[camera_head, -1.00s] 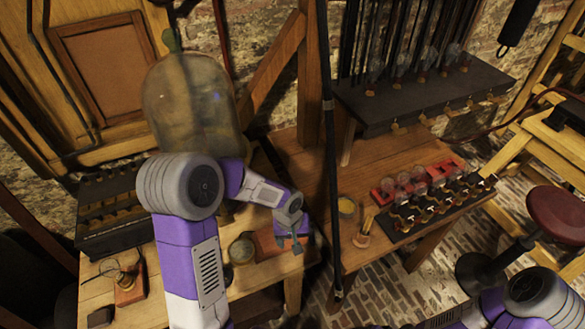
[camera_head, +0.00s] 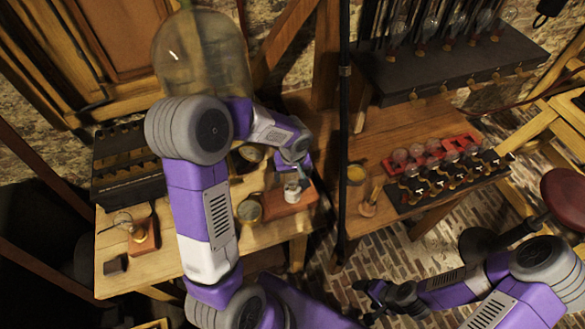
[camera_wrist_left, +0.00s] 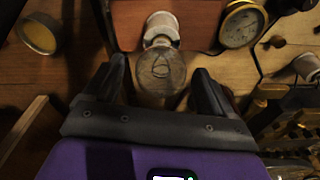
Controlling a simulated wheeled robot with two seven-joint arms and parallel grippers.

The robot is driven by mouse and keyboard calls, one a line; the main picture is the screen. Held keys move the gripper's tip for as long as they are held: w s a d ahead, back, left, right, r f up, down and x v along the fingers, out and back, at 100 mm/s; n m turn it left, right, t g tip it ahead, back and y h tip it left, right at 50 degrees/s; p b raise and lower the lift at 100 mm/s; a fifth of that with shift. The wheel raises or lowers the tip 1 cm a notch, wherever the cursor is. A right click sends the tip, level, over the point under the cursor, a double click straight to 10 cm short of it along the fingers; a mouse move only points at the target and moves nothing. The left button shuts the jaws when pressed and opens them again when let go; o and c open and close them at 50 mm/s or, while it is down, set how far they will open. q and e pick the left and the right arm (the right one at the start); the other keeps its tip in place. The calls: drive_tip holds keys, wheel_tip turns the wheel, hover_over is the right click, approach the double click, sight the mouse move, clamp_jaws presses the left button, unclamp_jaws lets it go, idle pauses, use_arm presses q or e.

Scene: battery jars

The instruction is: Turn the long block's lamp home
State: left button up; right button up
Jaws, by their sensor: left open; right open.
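The long reddish-brown block (camera_head: 300,203) lies on the wooden bench, with a pale socket (camera_head: 292,190) on it. In the left wrist view, the block (camera_wrist_left: 195,18) is at the top edge. A clear glass lamp (camera_wrist_left: 158,68) reaches from its pale socket (camera_wrist_left: 161,27) toward me. My left gripper (camera_head: 289,171) is just above the block in the head view. In the left wrist view, its open fingers (camera_wrist_left: 160,75) stand on either side of the bulb, with gaps visible. My right gripper (camera_head: 366,300) is open and empty over the brick floor, away from the bench.
A round gauge (camera_wrist_left: 241,25) is beside the block, and a round dish (camera_wrist_left: 39,36) is on its other side. A smaller block with a bulb (camera_head: 143,235) sits at the bench's left. A large glass jar (camera_head: 203,60) stands behind my left arm.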

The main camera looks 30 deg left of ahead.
use_arm(q)
drive_tip(key=shift+f, duration=0.15)
drive_tip(key=c, duration=1.2)
drive_tip(key=m+p, duration=0.1)
drive_tip(key=m, duration=0.3)
drive_tip(key=shift+p, duration=0.35)
drive_tip(key=shift+c, duration=0.2)
drive_tip(key=shift+m+h+p, duration=0.3)
drive_tip(key=shift+m+p, duration=0.1)
drive_tip(key=shift+m, duration=0.8)
drive_tip(key=shift+m+p, duration=0.4)
drive_tip(key=shift+m, duration=0.1)
drive_tip(key=m+p, duration=0.3)
drive_tip(key=m, duration=0.1)
drive_tip(key=shift+d+h, duration=0.1)
drive_tip(key=shift+h, duration=0.3)
drive_tip(key=shift+m, duration=0.7)
